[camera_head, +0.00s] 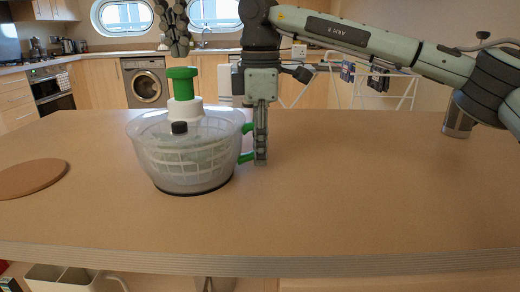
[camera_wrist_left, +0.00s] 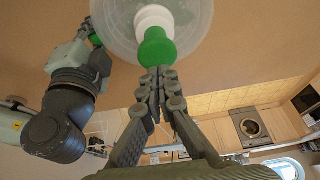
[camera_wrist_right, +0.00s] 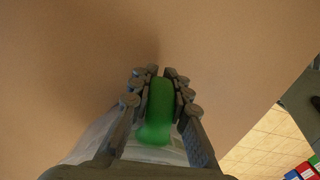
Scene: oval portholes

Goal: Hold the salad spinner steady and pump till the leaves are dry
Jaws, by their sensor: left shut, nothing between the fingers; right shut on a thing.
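The salad spinner (camera_head: 187,165) stands upright on the table, a clear bowl with a pale basket inside and a clear lid. A green pump knob (camera_head: 182,84) on a white collar rises from the lid. Whether leaves are inside is too blurred to tell. My left gripper (camera_head: 180,52) is shut and empty just above the pump knob; in the left wrist view the knob (camera_wrist_left: 157,48) lies just beyond its fingertips. My right gripper (camera_head: 260,160) points down at the spinner's right side, shut on the green side handle (camera_wrist_right: 160,100).
A round brown board (camera_head: 30,178) lies on the table (camera_head: 370,200) at the left. A metallic cup-like object (camera_head: 458,124) stands at the far right. The table's middle right and front are clear. A washing machine (camera_head: 146,85) and kitchen units are behind.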

